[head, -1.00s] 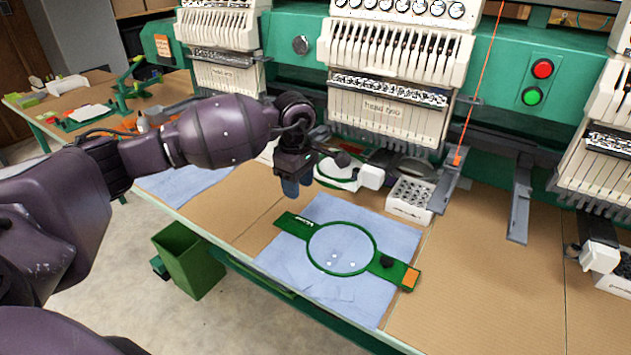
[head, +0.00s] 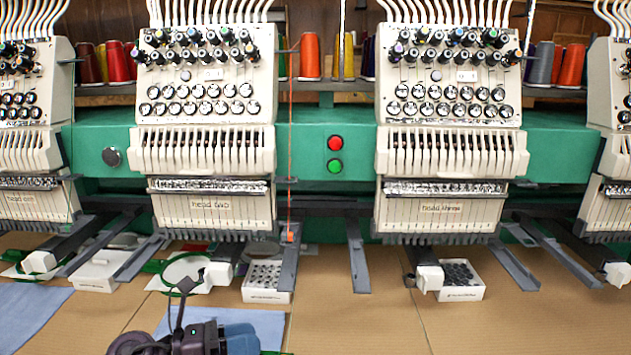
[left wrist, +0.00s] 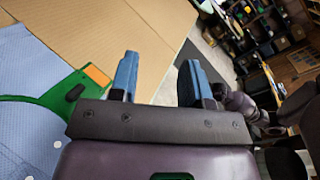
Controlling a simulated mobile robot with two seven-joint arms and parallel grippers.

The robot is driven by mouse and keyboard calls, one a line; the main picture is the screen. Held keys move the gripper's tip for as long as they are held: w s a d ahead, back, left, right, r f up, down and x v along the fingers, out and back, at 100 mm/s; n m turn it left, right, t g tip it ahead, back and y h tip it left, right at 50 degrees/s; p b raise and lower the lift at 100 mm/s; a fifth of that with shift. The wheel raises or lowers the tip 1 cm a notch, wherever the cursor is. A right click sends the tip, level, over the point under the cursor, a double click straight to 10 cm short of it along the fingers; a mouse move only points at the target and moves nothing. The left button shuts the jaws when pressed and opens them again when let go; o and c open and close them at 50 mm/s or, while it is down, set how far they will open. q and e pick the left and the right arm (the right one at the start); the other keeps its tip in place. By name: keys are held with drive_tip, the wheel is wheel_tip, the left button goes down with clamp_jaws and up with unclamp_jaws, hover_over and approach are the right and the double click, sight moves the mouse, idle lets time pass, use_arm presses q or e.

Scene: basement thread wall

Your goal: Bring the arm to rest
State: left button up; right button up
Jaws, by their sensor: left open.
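My left gripper (head: 215,342) shows at the bottom edge of the head view, with its dark wrist beside it and blue on the finger side. In the left wrist view its two blue fingers (left wrist: 161,80) stand apart with nothing between them. A green hoop (left wrist: 58,100) with an orange tab lies on blue cloth to the left of the fingers in that view. The gripper appears apart from it. My right gripper cannot be made out in either view.
Embroidery heads (head: 210,205) line the green machine beam (head: 325,195) across the back. Another green ring (head: 163,275) sits at a machine arm. White boxes (head: 267,282) stand below the heads. The brown tabletop (head: 360,320) is bare at front centre. Shelves (left wrist: 265,35) show beyond the table.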

use_arm(q)
drive_tip(key=s+a+f+n+t+y, duration=0.2)
drive_tip(key=a+n+y, duration=0.3)
drive_tip(key=n, duration=0.6)
drive_tip(key=s+a+f+n+t+y, duration=0.2)
drive_tip(key=a+n+t+y, duration=0.2)
drive_tip(key=n, duration=0.7)
drive_tip(key=s+a+f+n+t+y, duration=0.2)
drive_tip(key=a+n+y, duration=0.3)
drive_tip(key=n+y, duration=0.3)
drive_tip(key=shift+s+a+f+n+t+y, duration=0.2)
drive_tip(key=shift+n+t, duration=0.15)
drive_tip(key=shift+n, duration=0.65)
drive_tip(key=shift+s+a+f+n+t+y, duration=0.1)
drive_tip(key=shift+a+f+n+t, duration=0.2)
drive_tip(key=shift+n, duration=0.7)
drive_tip(key=s+f+n+g, duration=0.3)
drive_tip(key=s+g, duration=0.1)
drive_tip(key=s, duration=0.3)
drive_tip(key=s+a+f+n+g, duration=0.1)
drive_tip(key=s+f+n+g, duration=0.3)
drive_tip(key=s, duration=0.4)
drive_tip(key=s+f+n+g, duration=0.3)
drive_tip(key=s+g, duration=0.2)
drive_tip(key=s, duration=0.2)
drive_tip(key=w+f+t+h, duration=0.1)
drive_tip(key=w+f+t, duration=0.7)
drive_tip(key=t, duration=0.1)
drive_tip(key=shift+d+f+h, duration=0.2)
drive_tip(key=shift+f+h, duration=0.1)
